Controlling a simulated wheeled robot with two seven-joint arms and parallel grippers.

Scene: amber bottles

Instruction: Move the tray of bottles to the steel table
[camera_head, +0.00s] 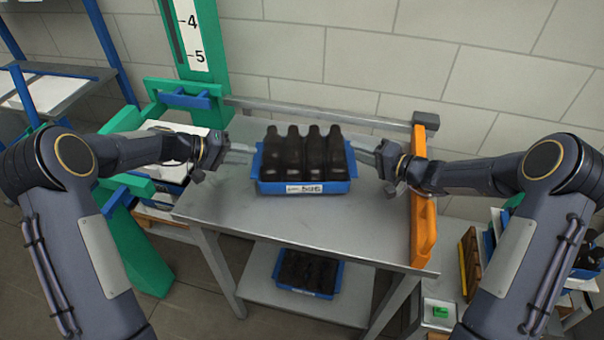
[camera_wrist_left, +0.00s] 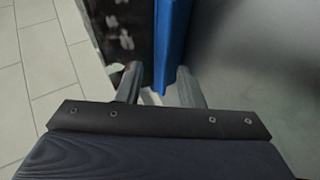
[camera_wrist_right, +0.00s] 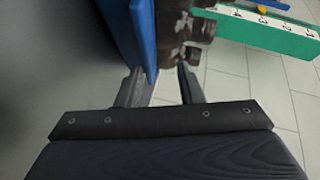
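A blue tray (camera_head: 304,187) with a white number label holds several dark bottles (camera_head: 302,150) in rows. It is at the middle of a grey steel table (camera_head: 330,225); whether it touches the top is unclear. My left gripper (camera_head: 228,150) is at its left side. In the left wrist view, its fingers (camera_wrist_left: 158,85) stand apart with the blue tray wall (camera_wrist_left: 172,40) between them. My right gripper (camera_head: 372,155) is at the right side. In the right wrist view, its fingers (camera_wrist_right: 162,84) stand apart, with the tray wall (camera_wrist_right: 143,40) close to the left finger.
An orange bar (camera_head: 424,220) runs along the table's right edge. A second blue tray of bottles (camera_head: 308,292) is on the lower shelf. A green post (camera_head: 200,60) stands at the back left. The tabletop in front of the tray is clear.

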